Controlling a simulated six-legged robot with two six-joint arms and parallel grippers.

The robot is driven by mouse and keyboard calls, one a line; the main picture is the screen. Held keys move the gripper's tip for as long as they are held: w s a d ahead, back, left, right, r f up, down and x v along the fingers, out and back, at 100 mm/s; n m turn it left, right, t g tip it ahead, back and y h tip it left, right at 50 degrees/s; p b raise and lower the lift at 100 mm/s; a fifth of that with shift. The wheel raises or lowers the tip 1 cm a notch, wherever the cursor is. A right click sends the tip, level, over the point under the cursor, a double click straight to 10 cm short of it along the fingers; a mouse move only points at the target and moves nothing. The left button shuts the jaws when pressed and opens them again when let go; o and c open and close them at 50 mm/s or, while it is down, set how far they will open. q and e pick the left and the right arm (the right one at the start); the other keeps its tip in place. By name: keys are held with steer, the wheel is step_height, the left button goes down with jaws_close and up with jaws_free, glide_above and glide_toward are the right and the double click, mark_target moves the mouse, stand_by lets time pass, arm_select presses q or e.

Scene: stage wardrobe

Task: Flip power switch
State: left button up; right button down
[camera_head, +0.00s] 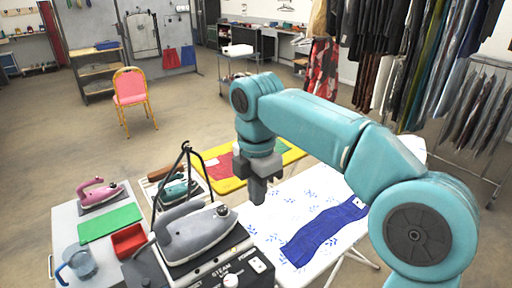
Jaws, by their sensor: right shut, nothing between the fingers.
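A dark steam station (190,272) with the word STEAM on its front stands at the bottom centre. A grey iron (195,232) rests on top of it. A small white switch (258,265) is on the front, right of a white knob (231,281). I cannot tell which way the switch is set. My right gripper (258,193) is shut and empty, pointing down above and behind the switch, apart from it. My left gripper is not in view.
A white ironing board (300,200) with a blue cloth (325,231) lies right of the station. A side table holds a pink iron (97,193), a green mat (110,222), a red box (129,240) and a jug (78,264). A black stand (187,165) rises behind the iron.

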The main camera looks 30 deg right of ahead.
step_height(320, 180, up, 8)
steer(key=w+p, duration=0.1)
steer(key=p, duration=0.1)
steer(key=shift+a, duration=0.35)
steer(key=shift+d, duration=0.15)
